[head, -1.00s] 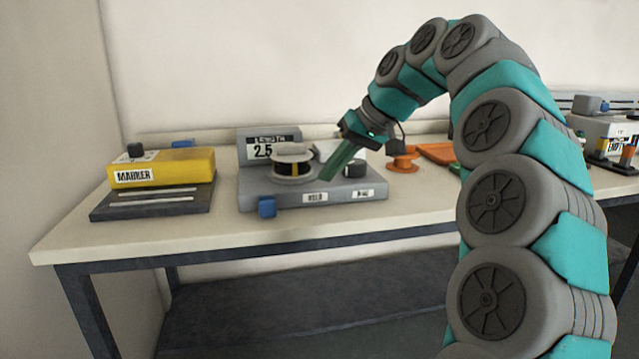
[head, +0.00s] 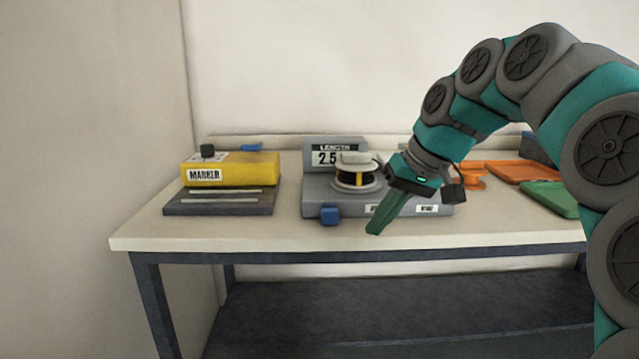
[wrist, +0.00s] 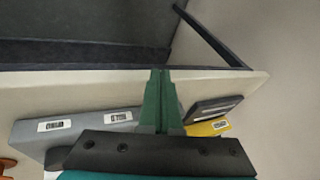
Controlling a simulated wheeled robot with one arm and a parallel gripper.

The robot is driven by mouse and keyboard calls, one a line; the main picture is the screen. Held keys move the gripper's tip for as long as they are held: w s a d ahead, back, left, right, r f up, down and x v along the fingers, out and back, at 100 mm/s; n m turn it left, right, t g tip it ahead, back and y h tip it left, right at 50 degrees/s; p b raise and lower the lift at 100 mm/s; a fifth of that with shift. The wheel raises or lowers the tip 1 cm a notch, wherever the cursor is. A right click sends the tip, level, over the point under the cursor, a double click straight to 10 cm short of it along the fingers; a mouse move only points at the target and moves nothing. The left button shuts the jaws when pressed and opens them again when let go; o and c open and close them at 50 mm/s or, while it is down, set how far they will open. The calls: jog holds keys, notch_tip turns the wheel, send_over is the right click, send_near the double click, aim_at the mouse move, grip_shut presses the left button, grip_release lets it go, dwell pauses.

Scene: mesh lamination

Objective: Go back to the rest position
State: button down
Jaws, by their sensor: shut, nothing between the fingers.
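My gripper (head: 377,229) is shut and empty, its green fingers pointing down and to the left. In the head view it is in front of the right part of the grey length device (head: 313,184), and it hides part of that device. In the wrist view the shut fingers (wrist: 158,90) lie together over the pale tabletop near its front edge. The arm arches in from the right of the head view.
The pale table (head: 160,232) carries a yellow marker device (head: 250,169) on a dark base at left. An orange spool (head: 470,178), an orange tray (head: 525,171) and a green tray (head: 552,198) are at right. The front-left tabletop is clear.

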jog(key=s+d+f+m+g+h, duration=0.1)
jog(key=s+f+g+h, duration=0.1)
jog(key=s+f, duration=1)
jog(key=s+d+f+m+g+h, duration=0.1)
jog(key=s+d+f+g+h, duration=0.1)
jog(key=s+f, duration=1.1)
jog(key=s, duration=0.6)
jog(key=shift+s+d+f+g+h, duration=0.2)
jog(key=shift+s+g+h, duration=0.1)
jog(key=shift+h, duration=0.1)
